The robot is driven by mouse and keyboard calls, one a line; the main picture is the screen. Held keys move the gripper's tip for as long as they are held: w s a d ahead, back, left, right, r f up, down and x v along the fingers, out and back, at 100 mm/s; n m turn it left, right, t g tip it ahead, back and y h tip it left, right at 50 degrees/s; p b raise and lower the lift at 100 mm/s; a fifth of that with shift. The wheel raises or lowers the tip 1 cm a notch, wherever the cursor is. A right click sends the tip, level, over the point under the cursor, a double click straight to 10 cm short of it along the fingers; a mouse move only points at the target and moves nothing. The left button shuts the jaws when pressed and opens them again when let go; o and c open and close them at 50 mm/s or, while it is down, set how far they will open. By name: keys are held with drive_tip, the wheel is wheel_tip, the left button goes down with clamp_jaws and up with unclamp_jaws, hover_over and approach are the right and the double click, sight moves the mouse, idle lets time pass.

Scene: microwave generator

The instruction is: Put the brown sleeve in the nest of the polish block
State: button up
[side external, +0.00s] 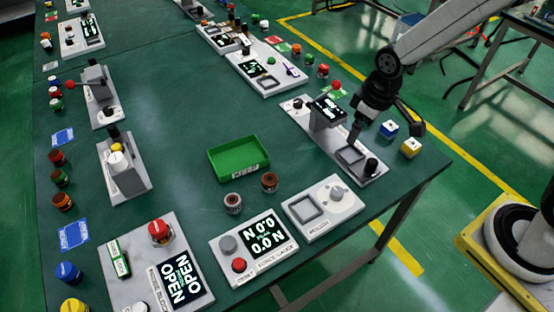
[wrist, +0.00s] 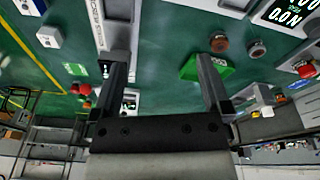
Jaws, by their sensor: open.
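The brown sleeve (side external: 269,182) stands upright on the green table, just right of the green tray's near corner. It also shows in the wrist view (wrist: 219,43), beyond my fingertips and to the right. The polish block (side external: 340,200) is a white slab at the near right table edge, with a square grey-rimmed nest (side external: 305,207) and a round knob. No part stands in the nest. My gripper (side external: 356,130) is open over the screen-bearing device, behind and right of the sleeve. In the wrist view its fingers (wrist: 167,72) are apart with nothing between them.
A grey sleeve (side external: 233,203) stands left of the brown one. The green tray (side external: 238,170) lies behind them. The device with an upright screen (side external: 327,112) is beside my gripper. A force gauge (side external: 253,247) is left of the polish block. Blue and yellow cubes lie at right.

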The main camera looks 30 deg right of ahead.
drive_tip(key=s+d+r+m, duration=0.1)
drive_tip(key=s+d+m, duration=0.2)
drive_tip(key=s, duration=0.3)
drive_tip(key=shift+s+d+r+t, duration=0.15)
drive_tip(key=shift+d+t, duration=0.15)
drive_tip(key=shift+d, duration=0.2)
drive_tip(key=shift+s+d+m, duration=0.2)
drive_tip(key=shift+s+m, duration=0.2)
drive_tip(key=shift+s, duration=0.1)
drive_tip(key=shift+w, duration=0.1)
drive_tip(key=w+a+f+m, duration=0.3)
drive_tip(key=w+a+m, duration=0.2)
drive_tip(key=a+m, duration=0.1)
drive_tip(key=w+a+f+m+g, duration=0.1)
drive_tip(key=w+a+f+m, duration=0.3)
drive_tip(key=w+a+m, duration=0.2)
drive_tip(key=w+a+f+m+g, duration=0.1)
drive_tip(key=w+a+f+m, duration=0.2)
drive_tip(key=w+a+m, duration=0.3)
drive_tip(key=shift+w+a+f, duration=0.1)
drive_tip(key=shift+a+f, duration=0.1)
drive_tip(key=shift+a, duration=0.85)
drive_tip(key=shift+w+a+f+m+g, duration=0.1)
drive_tip(key=shift+a+f+m+g, duration=0.25)
drive_tip(key=shift+a+m, duration=0.15)
